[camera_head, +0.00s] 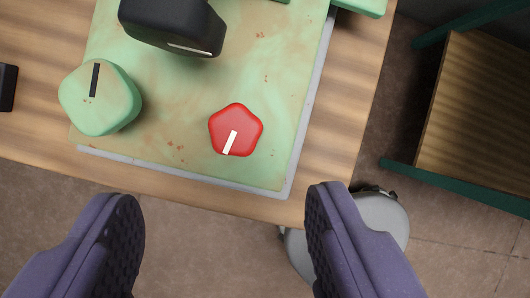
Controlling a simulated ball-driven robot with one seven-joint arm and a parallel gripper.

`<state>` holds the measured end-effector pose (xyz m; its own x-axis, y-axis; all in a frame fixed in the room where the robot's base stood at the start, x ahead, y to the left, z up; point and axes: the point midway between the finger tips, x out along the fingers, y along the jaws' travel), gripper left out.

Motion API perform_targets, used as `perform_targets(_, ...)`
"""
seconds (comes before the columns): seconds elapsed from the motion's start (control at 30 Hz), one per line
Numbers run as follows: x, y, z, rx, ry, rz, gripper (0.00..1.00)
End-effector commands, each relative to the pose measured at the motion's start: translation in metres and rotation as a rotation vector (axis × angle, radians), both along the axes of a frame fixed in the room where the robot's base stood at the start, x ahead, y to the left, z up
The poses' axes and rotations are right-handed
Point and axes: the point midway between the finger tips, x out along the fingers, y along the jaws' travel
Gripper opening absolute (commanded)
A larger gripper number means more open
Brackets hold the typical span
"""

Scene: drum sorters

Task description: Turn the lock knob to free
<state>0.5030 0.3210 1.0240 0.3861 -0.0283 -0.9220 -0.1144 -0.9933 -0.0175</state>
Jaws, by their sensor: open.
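A red lobed knob (237,130) sits on the front right part of a worn green panel (185,135). A white pointer mark on it points down and slightly left in the picture. A larger pale green knob (100,98) with a black mark stands to its left. I cannot tell from any label which one is the lock knob. My gripper (226,215) is open and empty, its two purple fingers with dark pads spread wide. The fingers show below the red knob in the picture, apart from it, one to each side.
A black block-like part (173,25) rises from the panel behind the knobs. The panel lies on a wooden table (345,110) whose front edge crosses the view. A grey round object (378,222) shows beyond the right finger. A wooden shelf with green rails (475,110) stands at right.

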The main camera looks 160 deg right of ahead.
Motion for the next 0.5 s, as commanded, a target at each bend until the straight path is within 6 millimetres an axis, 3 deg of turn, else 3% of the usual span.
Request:
perform_targets(0.1, -0.004, 0.004, -0.02, -0.018, 0.01, -0.004, 0.62)
perform_targets(0.5, 0.02, 0.0, -0.078, -0.017, 0.009, -0.004, 0.62)
